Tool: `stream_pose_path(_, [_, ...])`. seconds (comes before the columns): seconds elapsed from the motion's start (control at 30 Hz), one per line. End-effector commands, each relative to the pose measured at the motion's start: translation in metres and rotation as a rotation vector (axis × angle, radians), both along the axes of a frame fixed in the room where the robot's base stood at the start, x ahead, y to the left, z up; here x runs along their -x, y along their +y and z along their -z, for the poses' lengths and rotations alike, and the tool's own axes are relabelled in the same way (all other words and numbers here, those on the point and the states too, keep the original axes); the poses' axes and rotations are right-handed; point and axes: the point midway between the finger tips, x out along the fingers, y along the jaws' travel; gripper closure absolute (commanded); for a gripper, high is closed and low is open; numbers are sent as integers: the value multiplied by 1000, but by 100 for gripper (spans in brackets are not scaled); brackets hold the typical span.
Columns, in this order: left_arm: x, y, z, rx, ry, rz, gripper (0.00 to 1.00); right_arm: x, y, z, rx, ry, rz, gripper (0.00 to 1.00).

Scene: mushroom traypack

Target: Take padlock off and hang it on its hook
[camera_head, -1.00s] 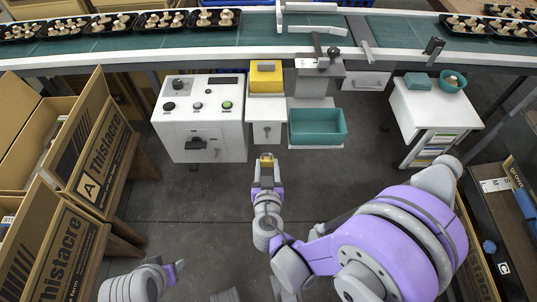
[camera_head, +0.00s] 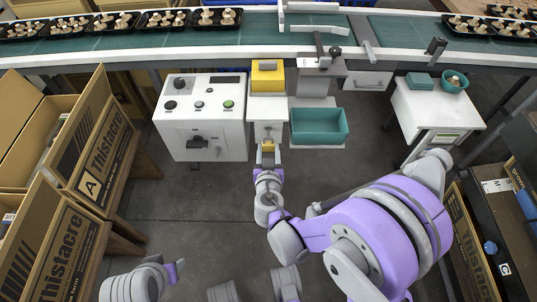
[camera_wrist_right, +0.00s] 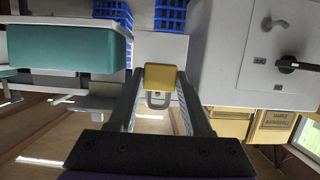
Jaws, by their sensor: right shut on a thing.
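The padlock (camera_head: 267,146) has a yellow body and a grey shackle. My right gripper (camera_head: 267,152) is shut on it, in front of the narrow white cabinet (camera_head: 275,108). In the right wrist view the padlock (camera_wrist_right: 160,77) sits between the two fingertips, its shackle pointing back towards the palm. The white control box (camera_head: 205,105) carries a black rotary handle (camera_head: 197,143), which also shows in the right wrist view (camera_wrist_right: 288,64). I cannot clearly make out the padlock's hook. My left gripper (camera_head: 176,270) is low at the left; its jaws are unclear.
A yellow bin (camera_head: 267,78) stands on the narrow cabinet, with a teal bin (camera_head: 319,141) to its right. A conveyor (camera_head: 255,45) runs behind. Cardboard boxes (camera_head: 98,150) stand at the left and a white cart (camera_head: 440,108) at the right. The floor (camera_head: 190,215) between is clear.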

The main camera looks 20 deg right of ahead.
Motion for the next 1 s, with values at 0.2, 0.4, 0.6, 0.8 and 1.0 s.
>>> stream_pose_path(0.2, [0,0,1,0,0,0,50,-13,-5,1,0,0,2,86])
stream_pose_path(0.4, [0,0,1,0,0,0,50,-25,-7,2,-1,0,1,86])
stream_pose_path(0.6, [-1,0,4,0,1,0,50,-33,-10,6,0,0,2,86])
stream_pose_path(0.8, [-1,0,5,0,1,0,50,-36,-11,8,0,0,1,86])
stream_pose_path(1.0, [-1,0,5,0,1,0,50,-37,-11,8,0,0,1,86])
